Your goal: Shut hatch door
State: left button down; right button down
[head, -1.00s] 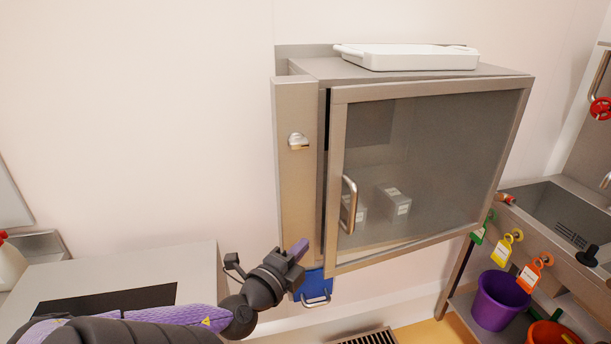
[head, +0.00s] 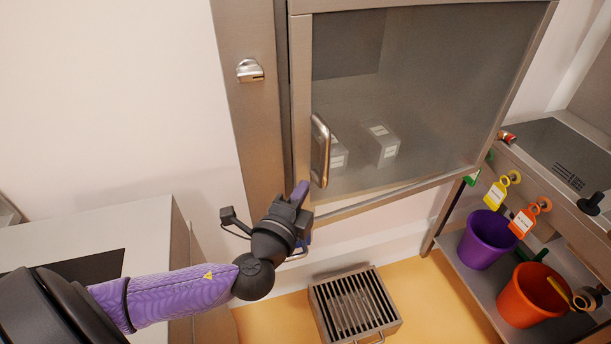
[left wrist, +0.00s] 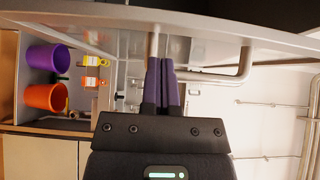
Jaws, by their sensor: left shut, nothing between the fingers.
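The hatch door (head: 430,110) is a dark glass pane in a brushed metal frame, standing slightly ajar from its cabinet, with a gap along its left and lower edges. Its upright bar handle (head: 321,150) is near the left edge. My left gripper (head: 301,192), with purple fingers, is shut and empty at the door's lower left corner, just below and left of the handle. In the left wrist view its fingers (left wrist: 164,78) are together beside a bent metal bar (left wrist: 246,62). I cannot tell whether they touch the door. My right gripper is out of view.
A latch knob (head: 250,70) is on the cabinet's left post. Pale labelled boxes (head: 382,145) show behind the glass. A floor grate (head: 354,302) is below. A purple bucket (head: 487,240) and an orange bucket (head: 531,294) stand on the shelf at right.

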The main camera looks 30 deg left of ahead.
aim_at(315, 168)
pick_arm(q)
jog(key=shift+w+a, duration=0.15)
jog(key=shift+w, duration=0.7)
jog(key=shift+w+a, duration=0.15)
jog(key=shift+w, duration=0.7)
